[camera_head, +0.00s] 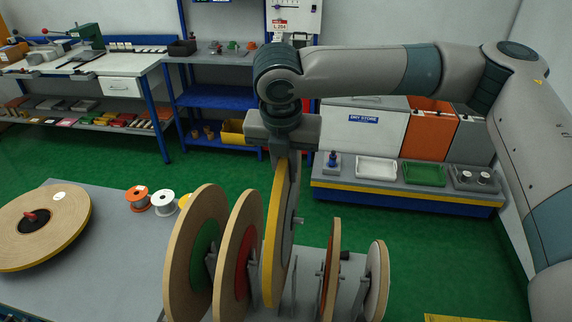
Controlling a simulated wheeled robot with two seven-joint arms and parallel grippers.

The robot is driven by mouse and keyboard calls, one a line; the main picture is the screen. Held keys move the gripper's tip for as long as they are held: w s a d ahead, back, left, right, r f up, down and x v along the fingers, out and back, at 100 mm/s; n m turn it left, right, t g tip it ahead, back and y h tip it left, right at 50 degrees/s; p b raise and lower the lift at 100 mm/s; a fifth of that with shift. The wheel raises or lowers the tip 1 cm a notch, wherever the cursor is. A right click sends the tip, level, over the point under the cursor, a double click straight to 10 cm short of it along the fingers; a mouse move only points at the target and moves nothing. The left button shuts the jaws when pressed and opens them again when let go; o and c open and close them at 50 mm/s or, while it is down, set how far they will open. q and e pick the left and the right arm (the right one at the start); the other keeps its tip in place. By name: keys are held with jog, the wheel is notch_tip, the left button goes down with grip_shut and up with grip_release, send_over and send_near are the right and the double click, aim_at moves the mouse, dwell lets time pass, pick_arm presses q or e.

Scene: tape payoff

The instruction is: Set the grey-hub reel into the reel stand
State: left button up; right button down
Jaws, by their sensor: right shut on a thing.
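The grey-hub reel (272,235), with a yellow rim and a grey side, is upright and seen nearly edge-on. My right gripper (284,152) is shut on its upper part from above. The reel stand (253,272) has grey uprights on the table, and the held reel is at its middle, between the red-hub reel (236,250) and an orange-brown reel (331,265). Whether the held reel rests in the stand or hangs just above it cannot be told; its hub is partly hidden. My left gripper is not in view.
A green-hub reel (197,255) stands at the left of the stand, and a smaller pale reel (377,280) at the right. A large brown reel (62,215) lies flat at the table's left. Small orange (138,196) and white (163,201) spools stand at the back edge.

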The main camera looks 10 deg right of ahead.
jog(key=shift+s+a+b+x, duration=0.1)
jog(key=shift+s+b+x, duration=0.1)
jog(key=shift+x, duration=0.85)
jog(key=shift+s+a+b+x, duration=0.1)
jog(key=shift+s+x, duration=0.15)
jog(key=shift+x, duration=0.75)
jog(key=shift+s+a+b+x, duration=0.1)
jog(key=shift+s+x, duration=0.1)
jog(key=shift+x, duration=0.85)
jog(key=shift+f, duration=0.5)
jog(key=shift+f+b, duration=0.4)
jog(key=shift+f, duration=1.8)
